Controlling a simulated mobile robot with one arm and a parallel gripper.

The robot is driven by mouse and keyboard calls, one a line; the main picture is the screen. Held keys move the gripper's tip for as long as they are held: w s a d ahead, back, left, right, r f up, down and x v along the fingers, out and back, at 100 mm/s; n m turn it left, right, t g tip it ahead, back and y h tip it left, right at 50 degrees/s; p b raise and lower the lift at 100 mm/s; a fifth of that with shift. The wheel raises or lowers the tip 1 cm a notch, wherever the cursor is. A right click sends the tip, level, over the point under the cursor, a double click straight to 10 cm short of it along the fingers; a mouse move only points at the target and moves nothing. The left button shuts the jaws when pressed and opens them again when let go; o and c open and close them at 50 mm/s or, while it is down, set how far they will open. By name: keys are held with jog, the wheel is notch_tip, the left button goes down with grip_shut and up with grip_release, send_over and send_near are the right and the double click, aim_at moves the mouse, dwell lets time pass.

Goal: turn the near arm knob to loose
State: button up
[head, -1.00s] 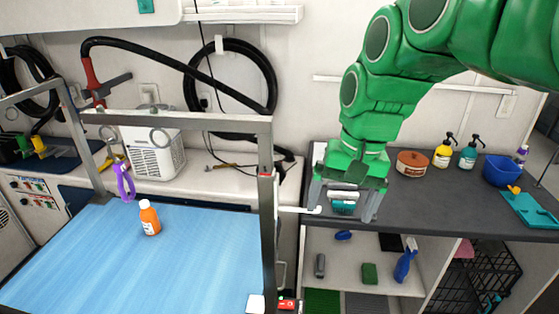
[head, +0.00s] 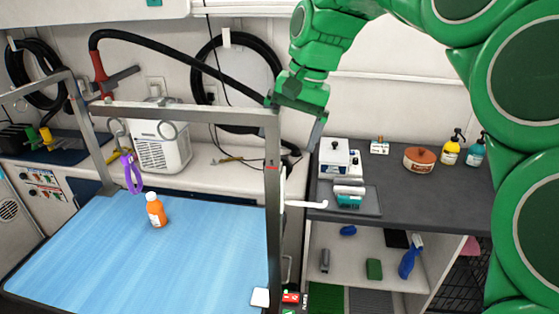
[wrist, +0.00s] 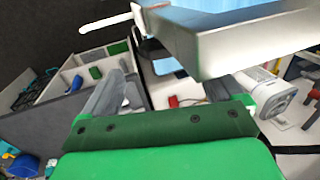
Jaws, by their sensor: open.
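The near arm post (head: 273,190) stands at the right edge of the blue grooming table (head: 150,250). A white lever-shaped knob (head: 305,204) sticks out to the right from this post, below a small red mark. In the wrist view the knob (wrist: 106,22) shows at the upper left, beside the grey metal arm (wrist: 230,40). My gripper (head: 297,122) is open and empty, near the top corner of the arm, above the knob and apart from it. Its fingers (wrist: 178,90) are spread in the wrist view. Which setting the knob points to cannot be read.
An orange bottle (head: 156,211) stands on the table, and a purple loop (head: 132,173) hangs from the arm. A dark counter (head: 430,205) at right holds a white device (head: 338,158), bottles and a brown bowl (head: 419,158). A black hose (head: 180,62) crosses behind the arm.

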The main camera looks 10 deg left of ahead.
jog(key=shift+x, duration=3.7)
jog(key=shift+c, duration=0.3)
jog(key=c, duration=1)
